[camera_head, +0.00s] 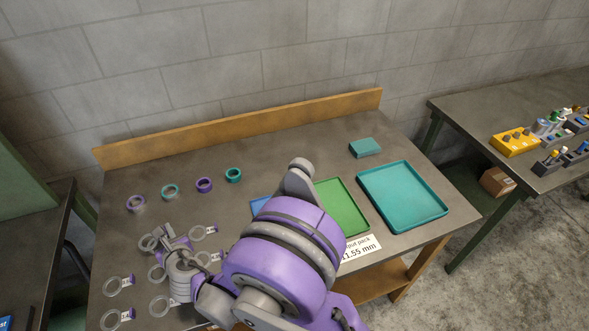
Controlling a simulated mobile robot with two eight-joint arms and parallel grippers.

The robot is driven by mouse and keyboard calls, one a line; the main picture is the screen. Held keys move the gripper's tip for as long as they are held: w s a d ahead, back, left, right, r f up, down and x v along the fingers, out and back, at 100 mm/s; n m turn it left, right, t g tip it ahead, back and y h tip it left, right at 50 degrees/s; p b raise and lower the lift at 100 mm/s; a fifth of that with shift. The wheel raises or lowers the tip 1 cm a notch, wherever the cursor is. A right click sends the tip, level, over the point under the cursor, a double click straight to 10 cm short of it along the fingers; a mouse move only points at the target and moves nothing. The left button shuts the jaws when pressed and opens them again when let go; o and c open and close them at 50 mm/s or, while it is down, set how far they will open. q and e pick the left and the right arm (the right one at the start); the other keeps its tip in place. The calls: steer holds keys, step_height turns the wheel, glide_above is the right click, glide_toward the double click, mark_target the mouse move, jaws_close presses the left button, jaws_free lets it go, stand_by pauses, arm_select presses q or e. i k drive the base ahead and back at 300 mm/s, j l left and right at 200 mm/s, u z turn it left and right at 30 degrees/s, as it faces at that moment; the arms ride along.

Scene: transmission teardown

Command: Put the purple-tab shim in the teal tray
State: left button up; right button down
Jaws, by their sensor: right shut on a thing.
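The teal tray (436,213) lies empty at the right end of the table. My right gripper (164,238) is low over this group, far left of the tray. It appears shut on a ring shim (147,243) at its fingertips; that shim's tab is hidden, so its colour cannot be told. My left gripper is not in view.
A green tray (353,213) and a blue one (258,204) are partly hidden behind my right arm. Purple and teal rings (204,185) stand behind the shims. A small teal block (365,147) sits behind the teal tray. A wooden backboard (240,127) edges the table.

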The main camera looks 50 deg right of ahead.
mark_target(406, 211)
steer(key=k+l, duration=0.25)
steer(key=l, duration=0.2)
steer(key=k+l, duration=0.3)
steer(key=l, duration=0.15)
steer(key=k+l, duration=0.25)
steer(key=l, duration=0.2)
steer(key=k+l, duration=0.3)
steer(key=l, duration=0.15)
steer(key=k+l, duration=0.25)
steer(key=l, duration=0.2)
steer(key=k+l, duration=0.3)
steer(key=l, duration=0.15)
